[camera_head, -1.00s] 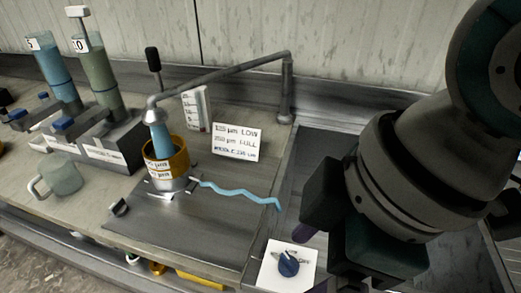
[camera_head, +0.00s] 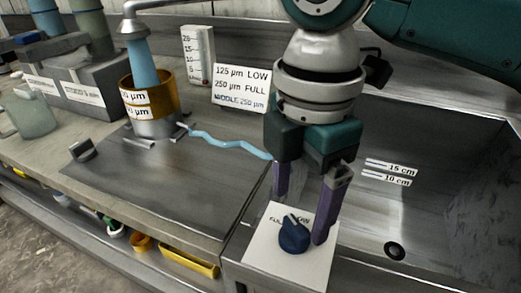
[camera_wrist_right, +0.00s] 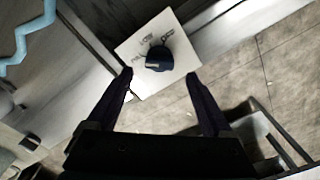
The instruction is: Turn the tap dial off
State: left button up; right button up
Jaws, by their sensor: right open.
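The tap dial (camera_head: 294,235) is a dark blue knob with a pointer, on a white labelled plate (camera_head: 262,250) at the front edge of the counter. Its labels are partly hidden in the head view. The dial (camera_wrist_right: 158,58) also shows in the right wrist view, just beyond and between the fingertips. My right gripper (camera_head: 301,218) is open, with purple fingers pointing down at the dial's plate; contact with the dial cannot be told. Water runs from the tap (camera_head: 133,18) as a blue stream into a sieve (camera_head: 175,95). My left gripper is out of view.
A blue wavy stream (camera_head: 230,145) crosses the metal drainboard (camera_head: 170,190) towards the sink (camera_head: 420,215) on the right. A sign (camera_head: 241,87) and a scale (camera_head: 197,55) stand behind.

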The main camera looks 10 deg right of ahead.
aim_at(295, 226)
notch_tip(295, 226, down, 5)
jog(key=shift+r, duration=0.2)
grip_shut()
jog(key=shift+r, duration=0.1)
dwell(0.5)
